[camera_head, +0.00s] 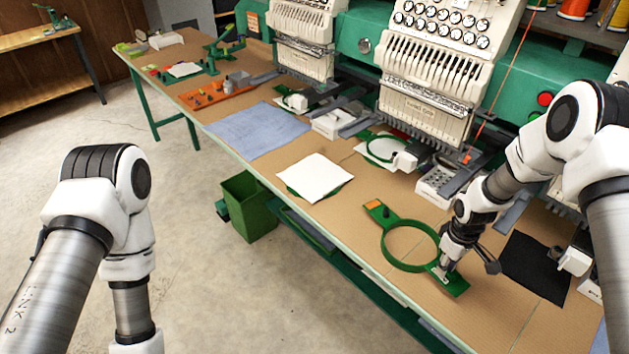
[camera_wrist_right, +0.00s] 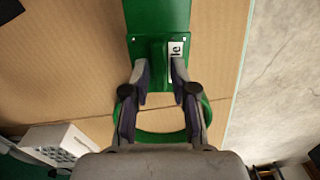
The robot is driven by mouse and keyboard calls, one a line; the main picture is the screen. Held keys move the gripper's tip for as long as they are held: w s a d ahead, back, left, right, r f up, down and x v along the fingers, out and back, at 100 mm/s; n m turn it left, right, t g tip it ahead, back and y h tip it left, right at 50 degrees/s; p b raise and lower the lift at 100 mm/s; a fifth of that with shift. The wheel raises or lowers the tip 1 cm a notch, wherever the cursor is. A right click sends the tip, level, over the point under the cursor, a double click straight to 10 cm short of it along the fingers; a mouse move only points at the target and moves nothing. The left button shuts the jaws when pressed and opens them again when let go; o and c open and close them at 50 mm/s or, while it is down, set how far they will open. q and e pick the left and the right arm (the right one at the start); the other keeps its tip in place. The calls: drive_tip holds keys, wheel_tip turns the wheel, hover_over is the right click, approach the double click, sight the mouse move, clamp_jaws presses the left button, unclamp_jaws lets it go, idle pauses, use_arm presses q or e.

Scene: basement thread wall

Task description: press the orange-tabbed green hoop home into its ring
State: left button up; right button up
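The green hoop (camera_head: 386,247) lies on the brown worktable, with an orange tab (camera_head: 372,204) at its far left end and a flat green plate at its near right end. My right gripper (camera_head: 447,272) is down at that plate. In the right wrist view, the gripper's fingers (camera_wrist_right: 161,78) close in on both sides of a raised green grip (camera_wrist_right: 158,52) beside a white label; the hoop's round part (camera_wrist_right: 205,112) shows behind the fingers. A white cloth (camera_head: 315,176) covers most of a green ring (camera_head: 299,194) to the left. My left gripper is below the picture.
Embroidery machines (camera_head: 437,100) line the table's back. A black cloth (camera_head: 536,268) lies right of my right gripper, a blue cloth (camera_head: 257,130) farther left. A green bin (camera_head: 249,205) stands on the floor. Bare tabletop lies between the hoop and the white cloth.

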clamp_jaws()
drive_tip(key=shift+r+p, duration=1.65)
drive_tip(key=shift+r, duration=0.45)
drive_tip(key=shift+f, duration=0.1)
drive_tip(key=shift+w, duration=0.1)
